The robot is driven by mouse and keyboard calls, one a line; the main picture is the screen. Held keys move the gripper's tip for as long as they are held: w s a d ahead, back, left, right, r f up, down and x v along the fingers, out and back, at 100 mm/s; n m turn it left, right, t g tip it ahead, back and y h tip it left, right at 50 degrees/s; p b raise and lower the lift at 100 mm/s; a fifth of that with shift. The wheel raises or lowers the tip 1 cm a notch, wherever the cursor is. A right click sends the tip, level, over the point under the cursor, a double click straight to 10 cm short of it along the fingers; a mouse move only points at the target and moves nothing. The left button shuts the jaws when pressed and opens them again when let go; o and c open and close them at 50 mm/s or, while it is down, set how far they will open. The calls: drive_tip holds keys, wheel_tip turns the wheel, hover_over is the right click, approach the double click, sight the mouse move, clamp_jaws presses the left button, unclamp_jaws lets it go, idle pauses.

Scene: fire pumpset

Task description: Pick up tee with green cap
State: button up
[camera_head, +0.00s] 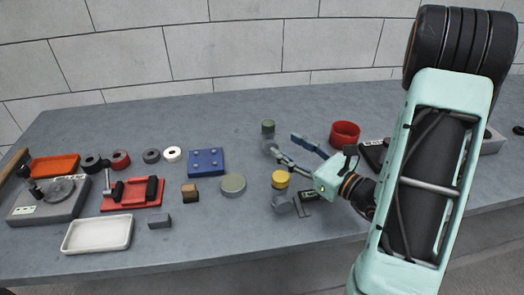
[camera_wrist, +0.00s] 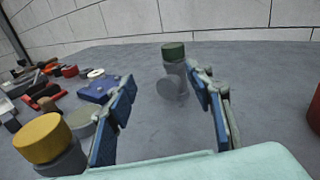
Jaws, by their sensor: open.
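The tee with the green cap stands upright on the grey table, its dark green cap (camera_head: 268,126) on top and its grey body (camera_head: 269,146) below. In the wrist view its cap (camera_wrist: 173,50) and grey body (camera_wrist: 174,87) show ahead, with a round side branch facing me. My gripper (camera_head: 285,146) is open and empty, low over the table and pointing at the tee. In the wrist view the tee shows between the blue finger pads (camera_wrist: 160,82), nearer the right one. I cannot tell whether the tips reach around it.
A grey fitting with a yellow cap (camera_head: 280,179) stands close to my gripper, left of the fingers in the wrist view (camera_wrist: 43,138). A blue plate (camera_head: 206,162) and round grey disc (camera_head: 233,184) lie to the left.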

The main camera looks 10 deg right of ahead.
sight(273, 128)
drive_tip(key=shift+d+f+m+t+h, duration=0.3)
drive_tip(key=shift+d+m+h, duration=0.1)
drive_tip(key=shift+m, duration=0.2)
drive_tip(key=shift+w, duration=0.25)
drive_tip(key=shift+m, duration=0.3)
drive_tip(key=x, duration=0.5)
drive_tip(key=shift+w+r, duration=0.15)
drive_tip(key=shift+w, duration=0.05)
drive_tip(key=shift+d+r+x, duration=0.1)
drive_tip(key=shift+r+x, duration=0.05)
drive_tip(key=shift+x, duration=0.75)
drive_tip(key=shift+d+r+x, duration=0.1)
drive_tip(key=shift+r+x, duration=0.05)
drive_tip(key=shift+x, duration=0.7)
drive_tip(key=shift+d+r+x, duration=0.1)
drive_tip(key=shift+r+x, duration=0.05)
drive_tip(key=shift+x, duration=0.75)
drive_tip(key=shift+w, duration=0.1)
clamp_jaws()
